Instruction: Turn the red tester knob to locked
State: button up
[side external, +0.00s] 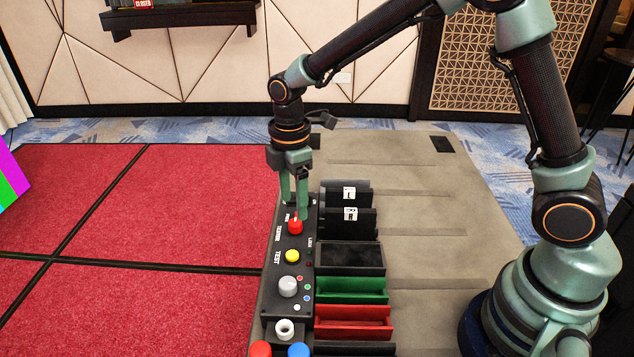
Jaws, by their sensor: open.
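The red tester knob (295,227) sits near the far end of a narrow black panel (270,262) that carries white lettering. A white mark shows on the knob's top. My gripper (294,208) points straight down at the knob, with its two green fingers apart. The fingertips are at or just above the knob, on its far side in the picture. I cannot tell whether they touch it. The lettering near the knob is too small to read fully.
A yellow button (292,256) and a grey knob (288,286) follow nearer on the panel. Black holders (345,222), an empty black tray (350,256), a green tray (350,291) and a red tray (352,322) stand right. Red floor panels (130,270) lie left.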

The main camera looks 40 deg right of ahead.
aim_at(295, 222)
jog(key=shift+f, duration=2.5)
grip_shut()
